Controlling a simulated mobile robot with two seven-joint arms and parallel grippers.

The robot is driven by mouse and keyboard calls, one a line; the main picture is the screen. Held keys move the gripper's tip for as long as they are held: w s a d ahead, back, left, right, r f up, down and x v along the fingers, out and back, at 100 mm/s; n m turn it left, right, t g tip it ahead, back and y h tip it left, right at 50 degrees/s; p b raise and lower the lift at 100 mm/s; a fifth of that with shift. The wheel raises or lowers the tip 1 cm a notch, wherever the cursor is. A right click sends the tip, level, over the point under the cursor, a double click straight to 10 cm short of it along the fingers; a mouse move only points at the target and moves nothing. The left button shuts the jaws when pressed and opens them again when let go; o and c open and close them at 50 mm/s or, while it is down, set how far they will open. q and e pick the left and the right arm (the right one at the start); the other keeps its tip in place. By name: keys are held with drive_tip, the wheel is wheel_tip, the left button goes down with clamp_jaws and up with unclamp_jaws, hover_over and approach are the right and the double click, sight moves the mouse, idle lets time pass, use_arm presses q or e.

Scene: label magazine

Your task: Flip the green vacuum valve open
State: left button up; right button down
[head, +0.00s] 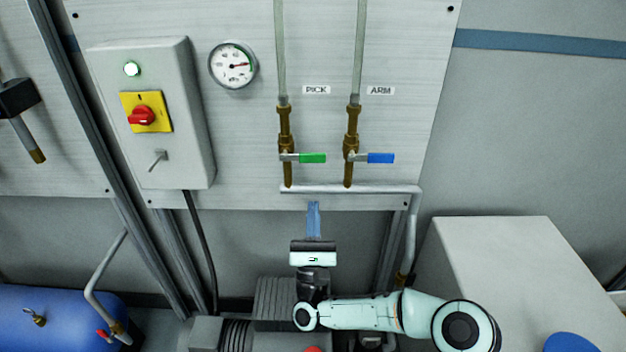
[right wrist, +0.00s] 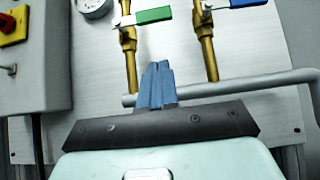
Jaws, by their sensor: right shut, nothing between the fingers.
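The green valve handle (head: 312,158) sits on the left brass pipe under the PICK label and lies level, pointing right, across the pipe. It also shows at the top of the right wrist view (right wrist: 154,15). My right gripper (head: 314,206) is below the green handle, apart from it, with its blue fingers shut and empty, pointing up. In the right wrist view the fingertips (right wrist: 157,68) are in front of the grey pipe, below the green handle. My left gripper is not in view.
A blue valve handle (head: 380,158) under the ARM label lies level close to the right. A grey horizontal pipe (head: 350,189) runs below both valves. A gauge (head: 233,65) and a grey switch box (head: 155,115) with a red knob (head: 142,116) are at the left.

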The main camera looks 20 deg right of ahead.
sight(312, 158)
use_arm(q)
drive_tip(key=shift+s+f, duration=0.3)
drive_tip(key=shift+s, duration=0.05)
use_arm(e)
drive_tip(key=w+r, duration=0.3)
drive_tip(key=r, duration=0.4)
drive_tip(key=shift+d, duration=0.4)
